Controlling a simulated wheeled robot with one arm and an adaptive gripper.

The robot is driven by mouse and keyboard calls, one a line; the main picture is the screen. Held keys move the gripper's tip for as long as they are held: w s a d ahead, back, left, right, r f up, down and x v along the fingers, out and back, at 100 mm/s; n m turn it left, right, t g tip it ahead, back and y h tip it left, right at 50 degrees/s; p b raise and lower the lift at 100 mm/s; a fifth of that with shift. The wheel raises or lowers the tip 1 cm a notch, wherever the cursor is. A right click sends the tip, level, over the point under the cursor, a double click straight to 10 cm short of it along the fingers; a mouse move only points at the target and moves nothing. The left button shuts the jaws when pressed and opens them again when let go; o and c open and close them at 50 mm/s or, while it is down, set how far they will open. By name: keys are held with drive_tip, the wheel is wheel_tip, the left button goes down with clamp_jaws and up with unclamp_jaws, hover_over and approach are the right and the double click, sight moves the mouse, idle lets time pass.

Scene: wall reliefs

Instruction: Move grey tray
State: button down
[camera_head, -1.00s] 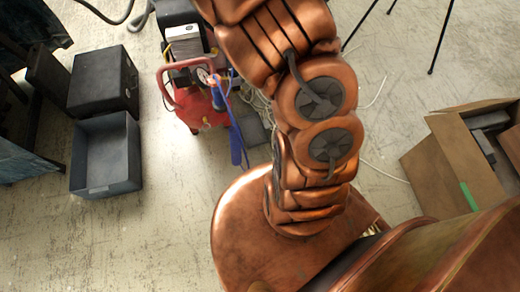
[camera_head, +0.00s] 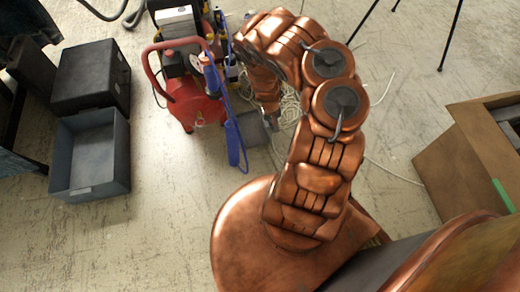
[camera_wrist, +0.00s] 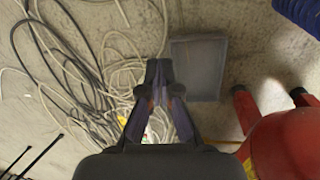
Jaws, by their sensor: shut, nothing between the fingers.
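A flat grey tray (camera_wrist: 198,68) with a raised rim lies on the floor, right of my gripper (camera_wrist: 158,68) in the wrist view. The gripper is shut and empty, pointing at the floor beside the tray, apart from it in the picture. In the head view the grey tray (camera_head: 252,130) shows partly behind a blue handle, right of the red compressor. My gripper (camera_head: 271,112) is small there, at the end of my bent copper arm, near the tray's upper right. The height gap between them is unclear.
The red compressor (camera_head: 195,105) stands close left of the tray. Loose pale cables (camera_wrist: 110,70) cover the floor by the gripper. A larger open grey bin (camera_head: 92,185) and black box (camera_head: 92,78) stand at left. A brown cabinet (camera_head: 450,170) is at right.

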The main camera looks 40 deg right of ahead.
drive_tip(key=y+b, duration=0.1)
drive_tip(key=b, duration=0.2)
approach(260, 150)
drive_tip(key=s+a+r, duration=0.1)
drive_tip(key=s+r, duration=0.2)
drive_tip(key=s, duration=0.1)
drive_tip(key=shift+t, duration=0.4)
wheel_tip(260, 150, down, 10)
drive_tip(key=b, duration=0.9)
drive_tip(key=shift+w+f, duration=0.15)
drive_tip(key=shift+w+d+f+b, duration=0.1)
drive_tip(key=shift+w+f+b, duration=0.1)
drive_tip(key=shift+b, duration=0.3)
drive_tip(key=w+b, duration=0.1)
drive_tip(key=w+d+b, duration=0.1)
drive_tip(key=b, duration=0.1)
drive_tip(key=shift+w+d+r, duration=0.1)
drive_tip(key=shift+w, duration=0.2)
drive_tip(key=shift+w+d+r+b, duration=0.15)
drive_tip(key=shift+w+r+b, duration=0.1)
drive_tip(key=shift+w+b, duration=0.1)
